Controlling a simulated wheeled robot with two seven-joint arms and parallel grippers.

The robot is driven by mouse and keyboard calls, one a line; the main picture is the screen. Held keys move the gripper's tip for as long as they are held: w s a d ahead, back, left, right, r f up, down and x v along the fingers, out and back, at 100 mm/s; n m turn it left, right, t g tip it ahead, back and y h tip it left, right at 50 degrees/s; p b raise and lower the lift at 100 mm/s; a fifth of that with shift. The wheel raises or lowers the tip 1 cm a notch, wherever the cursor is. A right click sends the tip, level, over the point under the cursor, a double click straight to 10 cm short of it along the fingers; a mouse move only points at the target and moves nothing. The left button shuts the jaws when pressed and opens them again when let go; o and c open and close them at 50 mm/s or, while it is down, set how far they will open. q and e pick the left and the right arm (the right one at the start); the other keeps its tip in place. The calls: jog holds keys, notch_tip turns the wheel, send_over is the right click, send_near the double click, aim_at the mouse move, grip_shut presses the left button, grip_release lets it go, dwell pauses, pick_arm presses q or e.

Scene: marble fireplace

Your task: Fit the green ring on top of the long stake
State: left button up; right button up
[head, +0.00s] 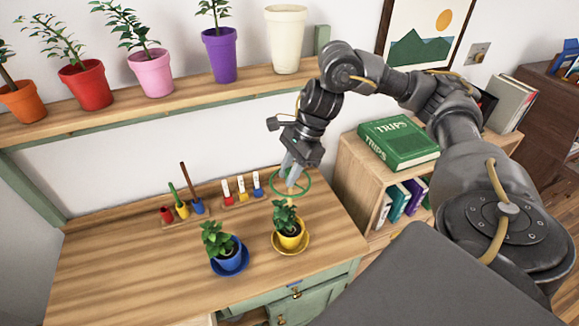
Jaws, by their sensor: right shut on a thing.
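My right gripper (291,168) reaches down over the right part of the desk. It is shut on the green ring (309,190), a thin hoop with spokes, held roughly level. The ring shows just above the small plant in the yellow pot (291,238); whether it touches the leaves I cannot tell. A brown stake (185,178), the longest stake I see clearly, leans upright in the blue holder at the back left of the desk. A shorter green stake (173,191) stands beside it in the yellow holder. The gripper hides the hub of the ring. My left gripper is out of view.
A blue pot (229,255) with a plant stands left of the yellow pot. A shelf (200,100) of pots hangs above. A bookcase (352,172) is at right. The desk's front left is clear.

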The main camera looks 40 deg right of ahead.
jog(key=o, duration=1)
jog(key=shift+f, duration=0.1)
jog(key=p+v, duration=0.2)
jog(key=v, duration=0.9)
jog(key=shift+a, duration=0.1)
